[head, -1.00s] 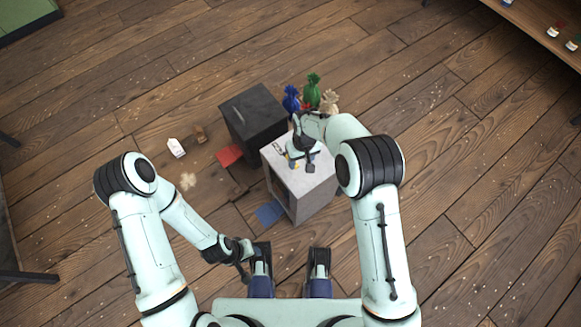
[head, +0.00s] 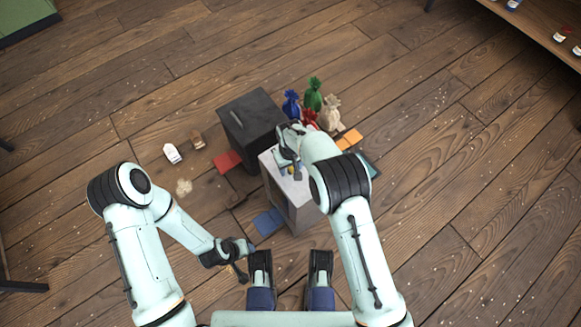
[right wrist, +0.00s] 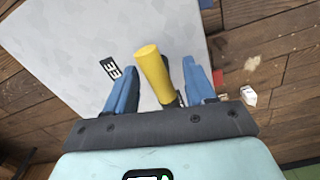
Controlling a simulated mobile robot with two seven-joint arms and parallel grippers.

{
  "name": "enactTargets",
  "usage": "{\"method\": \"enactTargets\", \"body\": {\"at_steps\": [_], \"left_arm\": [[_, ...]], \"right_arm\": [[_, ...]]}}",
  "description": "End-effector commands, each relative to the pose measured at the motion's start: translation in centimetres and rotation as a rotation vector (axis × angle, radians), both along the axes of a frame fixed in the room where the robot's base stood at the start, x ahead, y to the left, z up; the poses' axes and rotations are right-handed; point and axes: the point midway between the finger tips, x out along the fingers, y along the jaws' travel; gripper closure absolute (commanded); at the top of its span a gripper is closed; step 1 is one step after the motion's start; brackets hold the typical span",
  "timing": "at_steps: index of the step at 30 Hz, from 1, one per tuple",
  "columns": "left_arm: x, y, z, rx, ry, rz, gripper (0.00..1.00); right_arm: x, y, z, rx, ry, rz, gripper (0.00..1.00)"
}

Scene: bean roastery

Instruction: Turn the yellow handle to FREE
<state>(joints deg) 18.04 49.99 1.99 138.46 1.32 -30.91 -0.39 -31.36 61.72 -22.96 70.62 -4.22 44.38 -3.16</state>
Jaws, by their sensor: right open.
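The yellow handle (right wrist: 152,70) stands up from the light grey top of a box (right wrist: 65,35) in the right wrist view. In the head view my right gripper (head: 291,170) is over the box top (head: 268,160) and mostly hides the handle. My left gripper (head: 241,270) hangs low, away from the box; its jaws are too small to read.
A black box (head: 248,110) stands directly behind the grey one. Blue (head: 291,103), green (head: 313,95) and beige (head: 331,113) sacks stand behind at right. Red (head: 228,161) and blue (head: 268,222) floor mats lie near the boxes. The floor at left is mostly open.

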Motion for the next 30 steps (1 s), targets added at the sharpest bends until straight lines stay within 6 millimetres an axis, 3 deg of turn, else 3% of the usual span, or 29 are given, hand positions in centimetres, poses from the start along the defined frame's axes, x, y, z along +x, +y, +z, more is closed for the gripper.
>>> {"method": "enactTargets", "body": {"at_steps": [12,13,18,30], "left_arm": [[0.36,0.18,-0.22,0.005,-0.009,0.004,0.57],[0.36,0.18,-0.22,0.005,-0.009,0.004,0.57],[0.35,0.17,-0.23,0.004,-0.010,0.004,0.57],[0.35,0.16,-0.26,0.004,-0.008,0.004,0.57]], "right_arm": [[0.00,-0.03,-1.04,0.000,0.000,0.000,0.46],[0.01,-0.04,-1.04,0.000,0.000,0.000,0.49],[0.01,-0.03,-1.03,0.000,0.000,0.000,1.00],[0.04,-0.01,-0.99,0.001,-0.002,-0.046,1.00]]}}
